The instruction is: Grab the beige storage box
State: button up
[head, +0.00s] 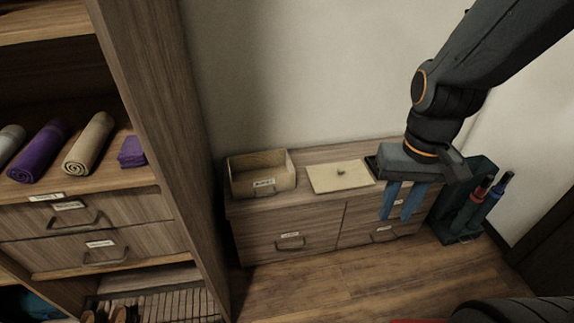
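The beige storage box (277,180) stands upright at the left end of the top of a low wooden cabinet. It is open at the top, has a small label on its front, and looks empty as far as I can see inside. A flat beige lid (322,181) with a small knob lies to its right, apart from it. My gripper (400,215) hangs to the right of the lid, in front of the cabinet in the picture. Its two blue fingers point down with a gap between them, and nothing shows in that gap.
The low cabinet (290,222) has labelled drawers. A tall wooden shelf (165,130) with rolled towels stands close on the left. The wall is behind; wooden floor (330,280) is clear in front.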

aim_at(267, 173)
jog(key=u, duration=0.05)
jog(key=i, duration=0.95)
jog(key=u, duration=0.5)
